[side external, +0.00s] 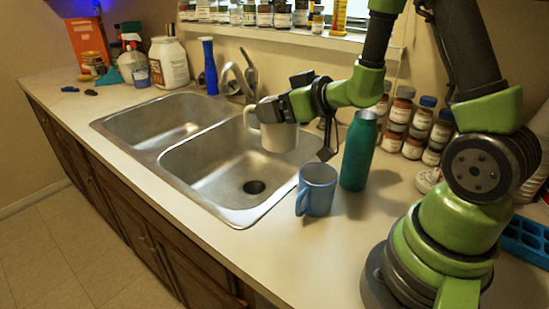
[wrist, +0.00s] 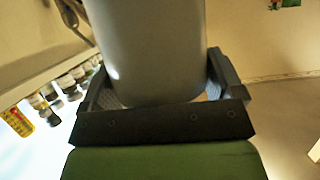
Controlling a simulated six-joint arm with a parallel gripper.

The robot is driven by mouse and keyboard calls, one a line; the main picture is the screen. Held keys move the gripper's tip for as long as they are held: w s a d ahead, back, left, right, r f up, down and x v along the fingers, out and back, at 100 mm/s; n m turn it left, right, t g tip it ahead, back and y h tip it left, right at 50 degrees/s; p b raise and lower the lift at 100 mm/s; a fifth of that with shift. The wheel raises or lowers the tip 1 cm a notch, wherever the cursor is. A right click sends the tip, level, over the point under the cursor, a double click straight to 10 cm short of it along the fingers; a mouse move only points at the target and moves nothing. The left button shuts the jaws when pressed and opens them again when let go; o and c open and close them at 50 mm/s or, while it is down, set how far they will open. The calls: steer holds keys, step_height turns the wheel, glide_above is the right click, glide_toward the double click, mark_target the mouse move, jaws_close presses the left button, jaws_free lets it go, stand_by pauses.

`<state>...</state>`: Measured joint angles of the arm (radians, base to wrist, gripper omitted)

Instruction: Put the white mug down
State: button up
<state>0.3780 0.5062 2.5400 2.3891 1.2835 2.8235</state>
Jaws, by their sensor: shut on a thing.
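The white mug (side external: 279,136) is held in my gripper (side external: 290,109) above the right basin of the sink, near its back edge. Its handle points left in the side view. In the wrist view the mug (wrist: 150,50) fills the middle, between the two fingers of my gripper (wrist: 158,92), which are shut on it. The mug looks upright in the side view. Its underside is hidden from view.
The double sink (side external: 208,148) lies below the mug. A blue mug (side external: 317,190) and a teal bottle (side external: 358,150) stand on the counter to its right. A faucet (side external: 240,76) and a blue bottle (side external: 209,66) stand behind. The front counter strip (side external: 160,212) is clear.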

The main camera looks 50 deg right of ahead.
steer(key=s+a+f+n+g+y, duration=0.2)
steer(key=s+a+n+g+y, duration=0.2)
steer(key=a+n+y, duration=0.25)
steer(key=s+a+f+n+g+y, duration=0.2)
steer(key=s+a+n+g+y, duration=0.25)
steer(key=a+n+y, duration=0.2)
steer(key=shift+h, duration=0.3)
steer(key=shift+a+f, duration=0.15)
steer(key=shift+f, duration=2.2)
steer(key=shift+a+f, duration=0.15)
steer(key=shift+f, duration=2.2)
steer(key=shift+f, duration=0.2)
steer(key=o, duration=0.9)
steer(key=shift+r, duration=0.15)
